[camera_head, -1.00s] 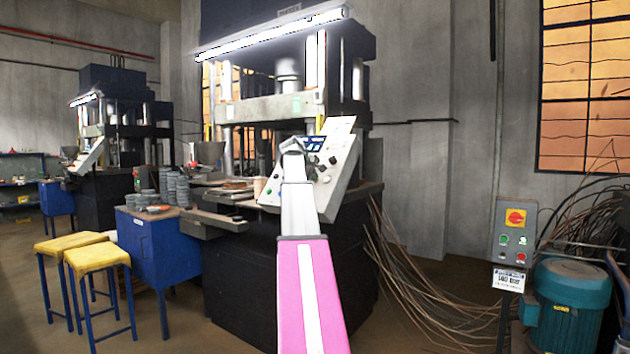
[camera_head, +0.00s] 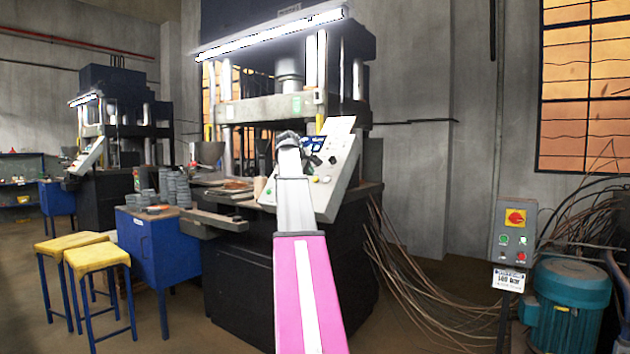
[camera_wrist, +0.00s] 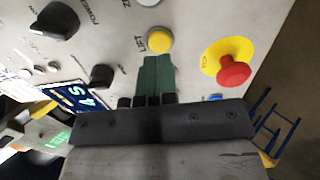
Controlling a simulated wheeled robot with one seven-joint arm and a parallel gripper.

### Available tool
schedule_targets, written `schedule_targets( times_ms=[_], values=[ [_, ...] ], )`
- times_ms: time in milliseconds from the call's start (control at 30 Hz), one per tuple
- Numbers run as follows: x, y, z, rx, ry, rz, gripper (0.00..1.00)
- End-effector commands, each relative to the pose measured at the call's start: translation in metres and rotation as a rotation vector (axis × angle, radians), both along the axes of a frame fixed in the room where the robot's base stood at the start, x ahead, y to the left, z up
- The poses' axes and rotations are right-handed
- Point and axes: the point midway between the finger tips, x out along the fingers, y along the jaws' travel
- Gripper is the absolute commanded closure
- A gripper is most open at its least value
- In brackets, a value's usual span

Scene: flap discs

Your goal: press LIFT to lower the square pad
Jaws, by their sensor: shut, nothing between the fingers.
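The yellow LIFT button (camera_wrist: 159,40) sits on the grey control panel (camera_wrist: 200,20) in the wrist view, with its LIFT label beside it. My gripper (camera_wrist: 156,62) is shut and empty. Its greenish fingertips point at the LIFT button and end just below it in the picture; I cannot tell whether they touch it. In the head view my gripper (camera_head: 290,138) is in front of the sloping control panel (camera_head: 342,172) of the press and hides part of it. I cannot make out the square pad.
A red mushroom button (camera_wrist: 234,73) on a yellow disc stands out right of LIFT. Black knobs (camera_wrist: 102,76) and a lit display (camera_wrist: 75,96) are to the left. A blue cabinet (camera_head: 160,250) and yellow stools (camera_head: 97,256) stand left of the press.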

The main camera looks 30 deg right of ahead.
Motion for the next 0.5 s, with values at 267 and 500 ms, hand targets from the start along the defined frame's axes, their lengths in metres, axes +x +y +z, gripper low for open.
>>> schedule_targets(
  times_ms=[267,500],
  values=[
    [-0.006,0.013,0.012,0.0,0.0,0.0,1.0],
    [-0.011,0.025,0.023,-0.001,-0.001,0.001,1.0]
  ],
)
